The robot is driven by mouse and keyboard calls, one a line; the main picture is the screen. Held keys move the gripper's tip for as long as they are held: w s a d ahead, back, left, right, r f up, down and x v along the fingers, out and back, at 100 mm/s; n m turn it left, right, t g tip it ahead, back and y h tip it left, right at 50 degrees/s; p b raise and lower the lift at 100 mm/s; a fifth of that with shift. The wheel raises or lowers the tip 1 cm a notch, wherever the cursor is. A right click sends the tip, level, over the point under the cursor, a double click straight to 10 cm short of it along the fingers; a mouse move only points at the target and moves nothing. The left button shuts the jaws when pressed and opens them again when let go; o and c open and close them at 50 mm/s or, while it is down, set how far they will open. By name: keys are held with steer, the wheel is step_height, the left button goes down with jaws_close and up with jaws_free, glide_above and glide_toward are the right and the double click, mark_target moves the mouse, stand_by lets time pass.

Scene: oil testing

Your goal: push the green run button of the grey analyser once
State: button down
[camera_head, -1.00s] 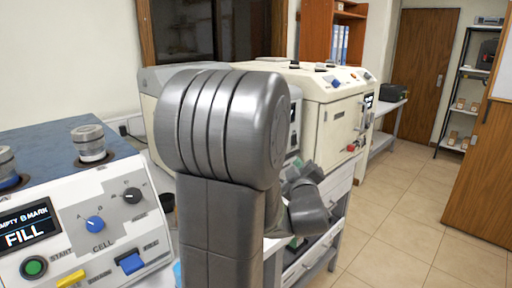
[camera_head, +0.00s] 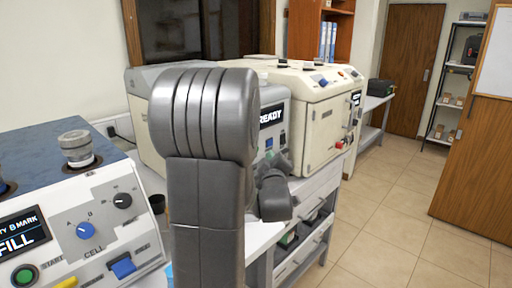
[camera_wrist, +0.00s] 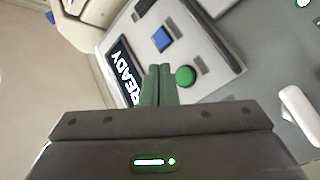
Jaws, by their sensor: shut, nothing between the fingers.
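The grey analyser (camera_head: 274,99) stands on the bench behind my arm, its dark display reading READY. In the wrist view its panel shows the READY display (camera_wrist: 127,72), a blue button (camera_wrist: 161,39) and the round green run button (camera_wrist: 186,76). My gripper (camera_wrist: 159,70) is shut and empty, its green fingertips just left of the green button in the picture. I cannot tell whether they touch the panel. In the head view my arm hides much of the analyser's front, and the fingertips are hard to make out.
A white machine (camera_head: 105,215) with knobs, a FILL display and its own green START button (camera_head: 25,275) stands at left front. A cream machine (camera_head: 318,115) stands behind the analyser. A white handle-like part (camera_wrist: 300,112) shows at right in the wrist view. Open floor lies right.

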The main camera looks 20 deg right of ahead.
steer(key=shift+w+a+b, duration=0.35)
steer(key=shift+w+a, duration=0.05)
steer(key=shift+w, duration=0.2)
steer(key=shift+w+a+b, duration=0.3)
steer(key=shift+w+a, duration=0.05)
steer(key=shift+w, duration=0.25)
stand_by(1.2)
steer(key=shift+w+a+b, duration=0.2)
steer(key=shift+w+b, duration=0.15)
steer(key=shift+b, duration=0.2)
steer(key=shift+w+a+b, duration=0.2)
steer(key=shift+w+b, duration=0.1)
steer(key=shift+w, duration=0.05)
stand_by(0.4)
stand_by(0.4)
steer(key=shift+s+d+b, duration=0.4)
steer(key=shift+s+b, duration=0.2)
steer(key=shift+s, duration=0.1)
